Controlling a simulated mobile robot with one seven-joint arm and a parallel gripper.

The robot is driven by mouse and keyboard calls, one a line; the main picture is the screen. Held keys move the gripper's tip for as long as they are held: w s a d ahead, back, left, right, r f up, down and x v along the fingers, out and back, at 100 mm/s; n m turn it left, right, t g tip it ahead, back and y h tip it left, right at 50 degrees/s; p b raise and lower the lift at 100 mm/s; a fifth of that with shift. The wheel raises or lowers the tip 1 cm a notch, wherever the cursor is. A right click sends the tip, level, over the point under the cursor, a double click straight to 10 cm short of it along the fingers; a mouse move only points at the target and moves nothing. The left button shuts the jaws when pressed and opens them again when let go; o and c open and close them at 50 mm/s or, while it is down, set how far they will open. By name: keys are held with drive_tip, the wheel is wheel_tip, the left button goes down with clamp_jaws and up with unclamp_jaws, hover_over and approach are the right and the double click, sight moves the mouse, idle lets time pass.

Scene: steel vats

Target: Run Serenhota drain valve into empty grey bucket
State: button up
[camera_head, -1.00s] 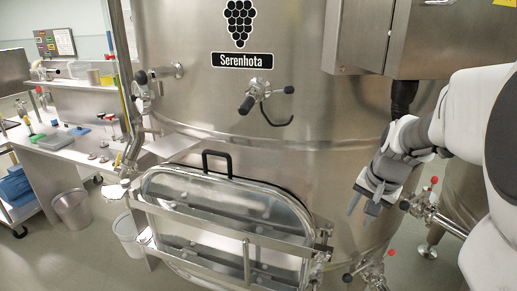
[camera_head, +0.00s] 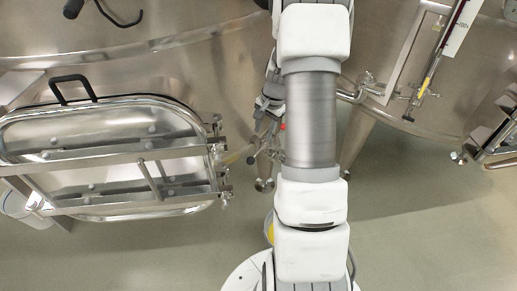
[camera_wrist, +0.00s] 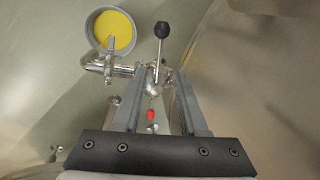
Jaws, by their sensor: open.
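The Serenhota vat (camera_head: 190,60) fills the upper left of the head view; its name label is out of frame. Low on it, a steel drain valve assembly (camera_head: 264,152) shows beside my arm. In the wrist view, the drain valve (camera_wrist: 152,86) has a lever with a black knob (camera_wrist: 162,30), and its pipe and outlet run left. A grey bucket (camera_wrist: 92,38) stands below the outlet, with a yellow surface inside. In the head view my arm partly hides the bucket (camera_head: 269,222). My gripper (camera_wrist: 158,85) is open, its fingers on either side of the valve body; contact cannot be told.
A second vat (camera_head: 400,60) with pipes and a gauge is at right. A red-tipped part (camera_wrist: 152,114) lies between my fingers in the wrist view. Floor (camera_head: 420,220) at right is clear.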

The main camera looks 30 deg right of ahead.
sight(258, 152)
drive_tip(key=f, duration=0.3)
drive_tip(key=w+f, duration=0.1)
drive_tip(key=f, duration=0.2)
drive_tip(key=w+f, duration=0.1)
drive_tip(key=f, duration=0.3)
drive_tip(key=shift+a+b, duration=0.35)
clamp_jaws()
idle(0.8)
